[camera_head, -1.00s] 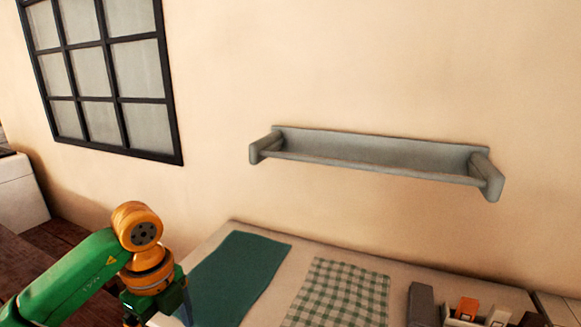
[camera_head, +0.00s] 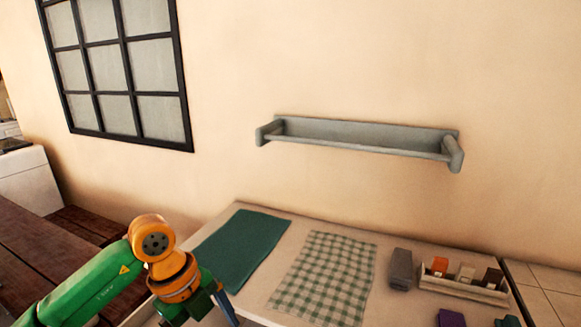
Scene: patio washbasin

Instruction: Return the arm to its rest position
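My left arm, green with orange joints, comes in from the lower left in the head view. Its wrist is over the front left part of the counter (camera_head: 262,305), near the green cloth. My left gripper (camera_head: 226,311) is at the bottom edge and partly cut off. One dark blue finger shows, and I cannot tell whether the gripper is open or shut. No held thing is visible. My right arm and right gripper are out of view.
A green cloth (camera_head: 243,245) and a checkered cloth (camera_head: 325,275) lie flat on the counter. To their right are a grey block (camera_head: 400,268), a tray (camera_head: 462,291) with several small items, and a purple item (camera_head: 451,318). A grey shelf (camera_head: 360,135) hangs on the wall.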

